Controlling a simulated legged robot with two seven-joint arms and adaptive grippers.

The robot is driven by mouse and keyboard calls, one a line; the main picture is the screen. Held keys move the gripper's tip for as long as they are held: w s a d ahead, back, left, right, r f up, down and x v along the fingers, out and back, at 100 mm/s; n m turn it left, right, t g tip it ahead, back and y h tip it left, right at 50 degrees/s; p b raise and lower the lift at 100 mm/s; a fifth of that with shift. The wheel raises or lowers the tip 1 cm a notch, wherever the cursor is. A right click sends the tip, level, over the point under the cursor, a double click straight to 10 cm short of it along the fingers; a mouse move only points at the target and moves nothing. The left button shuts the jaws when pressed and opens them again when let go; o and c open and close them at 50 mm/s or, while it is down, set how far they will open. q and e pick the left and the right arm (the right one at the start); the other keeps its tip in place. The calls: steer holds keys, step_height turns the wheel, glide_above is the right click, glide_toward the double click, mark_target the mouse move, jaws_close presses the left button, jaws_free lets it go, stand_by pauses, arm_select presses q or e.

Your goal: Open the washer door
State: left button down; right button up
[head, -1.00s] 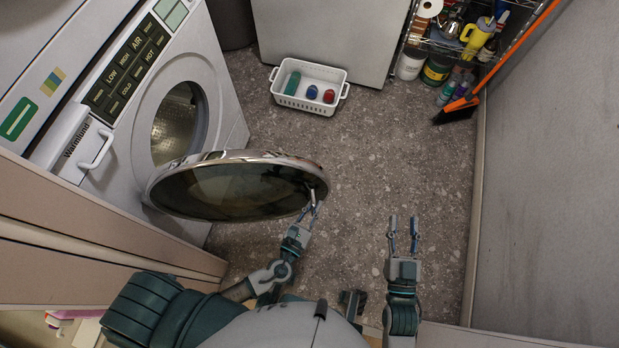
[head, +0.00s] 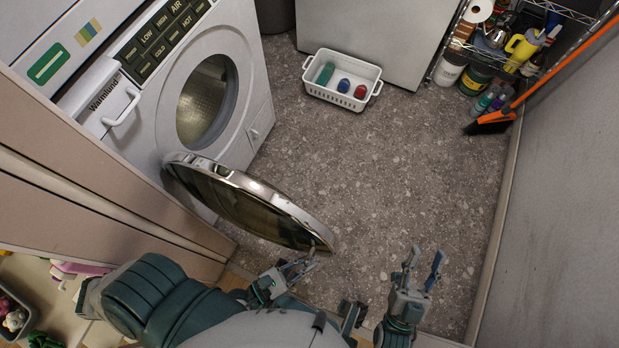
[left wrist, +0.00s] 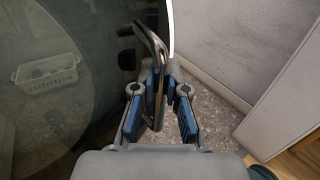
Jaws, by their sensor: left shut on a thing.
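The washer (head: 165,100) stands at the upper left in the head view, its round drum opening (head: 207,103) exposed. Its round chrome-rimmed door (head: 240,205) is swung wide open, away from the opening and towards me. My left gripper (head: 308,262) is at the door's free edge. In the left wrist view, my left gripper (left wrist: 157,105) is shut on the door handle (left wrist: 150,45), a bent metal bar between its fingers. The dark door glass (left wrist: 75,80) fills the left of that view. My right gripper (head: 424,262) is open and empty above the floor.
A white basket (head: 342,90) with several coloured items sits on the floor at the back. A wire shelf (head: 510,45) with bottles and an orange broom (head: 520,100) stand at the upper right. A grey wall (head: 570,200) bounds the right. The middle floor is clear.

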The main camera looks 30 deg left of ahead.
arm_select(q)
steer(key=c, duration=1.5)
jaws_free()
steer(key=shift+o, duration=0.2)
steer(key=shift+a, duration=0.1)
steer(key=v, duration=1.1)
steer(key=shift+s+a, duration=0.25)
steer(key=shift+s, duration=0.1)
